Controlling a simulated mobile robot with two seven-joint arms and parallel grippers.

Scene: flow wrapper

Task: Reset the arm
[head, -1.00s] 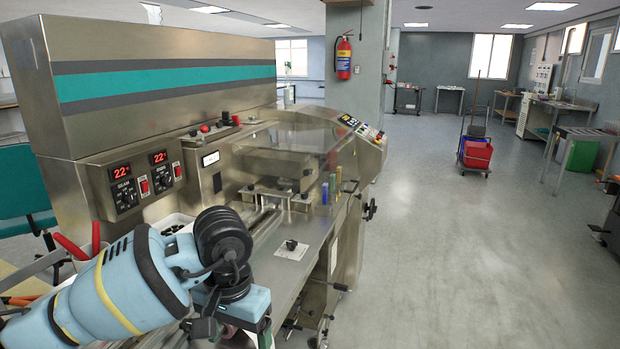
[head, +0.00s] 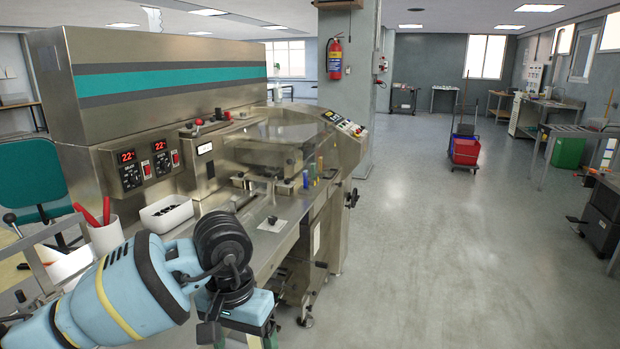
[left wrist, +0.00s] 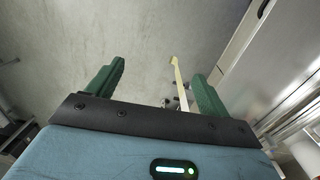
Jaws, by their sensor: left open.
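My left arm (head: 120,295) comes in from the lower left in the head view, bent at the wrist, in front of the flow wrapper (head: 165,110). Its gripper points down near the bottom edge, and its fingertips are out of that view. In the left wrist view my left gripper (left wrist: 155,80) is open, its two green fingers wide apart with nothing held between them. The grey floor (left wrist: 145,35) lies beyond the fingers. A thin yellowish bar (left wrist: 178,85) shows beyond them; I cannot tell what it is. My right gripper is in neither view.
A white bin with dark items (head: 166,213) and a white cup with red-handled tools (head: 105,236) stand by the machine at left. A teal chair (head: 30,180) is behind them. A mop cart (head: 466,150) stands far right.

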